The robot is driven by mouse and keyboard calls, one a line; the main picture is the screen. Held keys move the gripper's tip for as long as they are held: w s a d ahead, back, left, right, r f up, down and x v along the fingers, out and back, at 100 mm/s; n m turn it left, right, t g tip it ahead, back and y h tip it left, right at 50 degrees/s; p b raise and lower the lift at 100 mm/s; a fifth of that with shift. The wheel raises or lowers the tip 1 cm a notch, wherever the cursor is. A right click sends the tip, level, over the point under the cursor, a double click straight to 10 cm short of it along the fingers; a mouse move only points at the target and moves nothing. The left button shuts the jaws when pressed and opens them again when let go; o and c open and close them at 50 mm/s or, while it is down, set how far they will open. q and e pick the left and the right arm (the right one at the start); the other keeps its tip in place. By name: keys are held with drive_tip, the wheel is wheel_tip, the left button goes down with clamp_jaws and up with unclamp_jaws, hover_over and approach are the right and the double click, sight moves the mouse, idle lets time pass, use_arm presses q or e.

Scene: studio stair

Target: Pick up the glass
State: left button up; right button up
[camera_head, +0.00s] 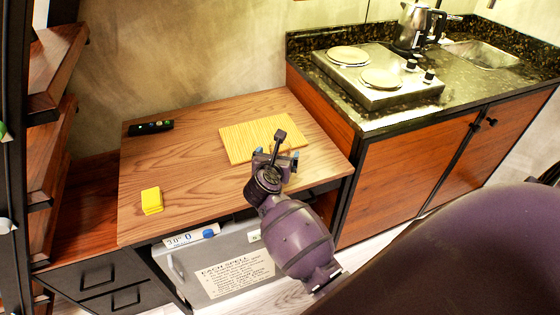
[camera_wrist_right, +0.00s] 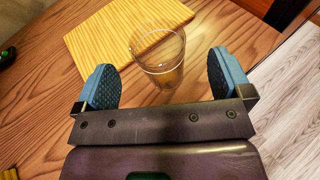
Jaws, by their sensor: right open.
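A clear glass (camera_wrist_right: 158,62) stands on the wooden table (camera_head: 180,190) in the right wrist view, close in front of my right gripper. It overlaps the edge of the cutting board in that view. My right gripper (camera_wrist_right: 165,85) is open, with its two blue-padded fingers on either side of the near part of the glass and nothing gripped. In the head view my right gripper (camera_head: 276,160) is above the table's right part, and I cannot make out the glass there, as the gripper covers that spot. My left gripper is in neither view.
A yellow-striped cutting board (camera_head: 240,142) lies behind the gripper. A black remote (camera_head: 151,127) and a yellow sponge-like block (camera_head: 152,200) lie on the left of the table. A counter with a hot plate (camera_head: 375,95) and kettle (camera_head: 412,30) stands right. The table's middle left is clear.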

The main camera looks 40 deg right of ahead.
drive_tip(key=x, duration=0.4)
drive_tip(key=shift+w, duration=0.2)
drive_tip(key=c, duration=1.4)
